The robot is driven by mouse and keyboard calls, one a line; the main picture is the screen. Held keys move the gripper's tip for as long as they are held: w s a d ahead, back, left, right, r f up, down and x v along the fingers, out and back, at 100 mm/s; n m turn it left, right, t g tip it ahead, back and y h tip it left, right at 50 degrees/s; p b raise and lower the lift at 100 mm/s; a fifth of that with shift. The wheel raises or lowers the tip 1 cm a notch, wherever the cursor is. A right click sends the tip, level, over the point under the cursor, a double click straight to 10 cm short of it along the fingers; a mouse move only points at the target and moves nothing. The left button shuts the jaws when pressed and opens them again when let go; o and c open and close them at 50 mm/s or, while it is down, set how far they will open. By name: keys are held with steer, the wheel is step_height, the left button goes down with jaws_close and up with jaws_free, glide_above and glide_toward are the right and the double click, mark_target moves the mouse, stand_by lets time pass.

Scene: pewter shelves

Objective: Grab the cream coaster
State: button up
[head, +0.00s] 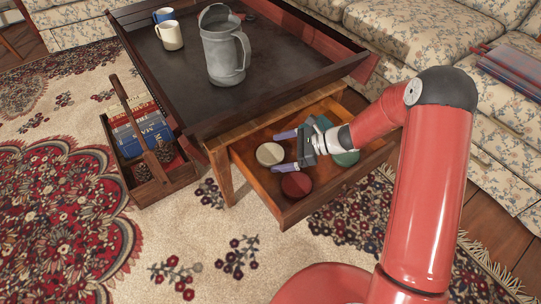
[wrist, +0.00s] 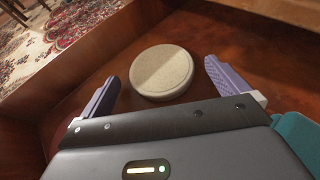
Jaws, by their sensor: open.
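The cream coaster (head: 270,154) is a round, thick disc lying flat in the open wooden drawer (head: 292,214) of the coffee table. In the wrist view the cream coaster (wrist: 161,72) sits ahead of my gripper, roughly between the lines of its two purple fingers. My gripper (head: 285,151) is open and empty, low in the drawer. In the wrist view my gripper (wrist: 161,90) has one finger on each side of the coaster, with gaps to both. Whether the fingertips touch the drawer floor cannot be told.
A red coaster (head: 296,185) lies near the drawer front, and a teal coaster (head: 346,157) lies partly behind my gripper. The drawer walls enclose them. The coffee table (head: 190,75) holds a metal pitcher (head: 225,55) and mugs. A wooden caddy (head: 150,185) with books stands left.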

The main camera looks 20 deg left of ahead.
steer(key=shift+s+a+f, duration=0.1)
steer(key=shift+a+f, duration=0.15)
steer(key=shift+a, duration=0.35)
steer(key=shift+c, duration=0.4)
steer(key=c, duration=0.9)
steer(key=shift+r, duration=0.1)
